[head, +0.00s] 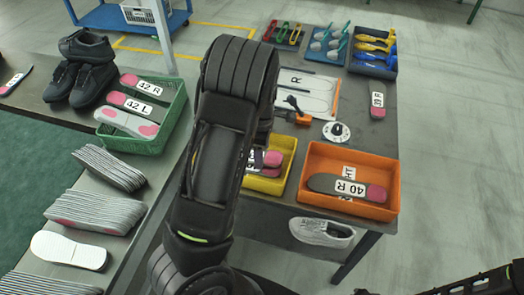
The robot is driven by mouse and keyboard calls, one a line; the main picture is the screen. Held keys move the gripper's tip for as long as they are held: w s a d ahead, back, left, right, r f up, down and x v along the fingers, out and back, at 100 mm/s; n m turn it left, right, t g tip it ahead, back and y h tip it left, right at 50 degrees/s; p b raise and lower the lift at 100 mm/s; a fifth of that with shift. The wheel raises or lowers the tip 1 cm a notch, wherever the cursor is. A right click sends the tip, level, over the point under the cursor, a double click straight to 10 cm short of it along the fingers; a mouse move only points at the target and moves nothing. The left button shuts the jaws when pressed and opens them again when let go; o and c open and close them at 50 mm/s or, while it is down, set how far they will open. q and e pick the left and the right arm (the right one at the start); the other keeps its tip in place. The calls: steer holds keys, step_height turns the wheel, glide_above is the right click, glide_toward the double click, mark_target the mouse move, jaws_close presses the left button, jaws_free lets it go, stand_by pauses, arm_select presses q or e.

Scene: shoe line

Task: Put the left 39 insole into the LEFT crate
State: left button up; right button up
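My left arm rises through the middle of the head view and bends down over the table; its gripper is hidden behind the arm. The yellow crate (285,143) stands partly behind this arm. Pink-and-grey insoles (266,172) show in it, one with a white label I cannot read. No insole in view can be read as a left 39. The orange crate (315,156), whose partly covered label ends in "HT", holds an insole marked 40 R (350,188). Only a dark part of my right arm shows at the bottom right corner, with no fingertips visible.
A green crate (168,137) with 42 R and 42 L insoles, dark shoes (82,65) and insole stacks (95,208) are on the left bench. An insole (377,105) lies at the table's right edge. Tool trays stand at the back. A white shoe (321,232) sits below the table top.

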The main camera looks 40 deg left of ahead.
arm_select(q)
steer(key=shift+o, duration=1)
step_height(320, 180, up, 13)
